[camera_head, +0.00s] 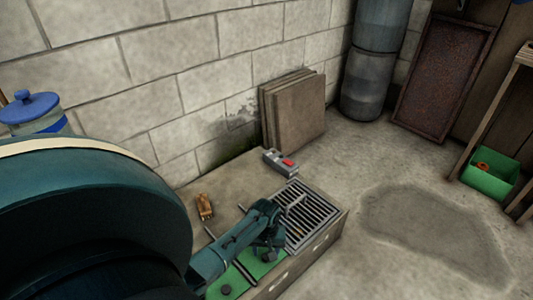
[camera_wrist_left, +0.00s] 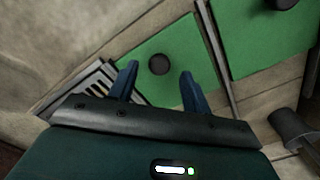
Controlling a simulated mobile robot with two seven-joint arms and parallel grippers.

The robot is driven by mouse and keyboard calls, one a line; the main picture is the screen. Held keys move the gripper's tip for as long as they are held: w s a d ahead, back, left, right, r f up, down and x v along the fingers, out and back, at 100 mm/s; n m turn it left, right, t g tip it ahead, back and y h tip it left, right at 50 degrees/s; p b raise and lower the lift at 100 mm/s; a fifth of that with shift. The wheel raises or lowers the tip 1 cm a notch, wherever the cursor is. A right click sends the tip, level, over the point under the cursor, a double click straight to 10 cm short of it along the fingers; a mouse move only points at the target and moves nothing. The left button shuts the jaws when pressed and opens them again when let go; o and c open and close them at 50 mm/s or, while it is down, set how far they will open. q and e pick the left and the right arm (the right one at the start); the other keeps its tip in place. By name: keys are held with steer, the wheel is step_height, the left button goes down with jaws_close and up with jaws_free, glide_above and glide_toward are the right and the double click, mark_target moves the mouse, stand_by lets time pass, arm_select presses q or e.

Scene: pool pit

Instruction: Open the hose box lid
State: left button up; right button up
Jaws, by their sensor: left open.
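Two flat green lids with round dark knobs lie in the top of a low concrete-coloured bench; I cannot tell which one is the hose box lid. The nearer lid (camera_head: 237,281) shows at the bottom of the head view, and in the wrist view it is the right lid (camera_wrist_left: 262,48). The other lid (camera_wrist_left: 185,45) lies beside the grate, partly hidden by my arm. My left gripper (camera_head: 266,240) is above this lid. In the wrist view the left gripper (camera_wrist_left: 157,72) is open, its fingers either side of the dark knob (camera_wrist_left: 159,65); contact cannot be told.
A metal grate (camera_head: 312,216) adjoins the lid. A grey box with a red part (camera_head: 281,162) and a brown brush-like object (camera_head: 205,206) lie on the bench. Slabs (camera_head: 291,110) lean on the block wall. A green crate (camera_head: 490,176) stands far right. Floor right of the bench is clear.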

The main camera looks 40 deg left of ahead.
arm_select(q)
steer(key=shift+f+b, duration=0.5)
steer(key=shift+f, duration=0.8)
steer(key=shift+c, duration=0.4)
jaws_close()
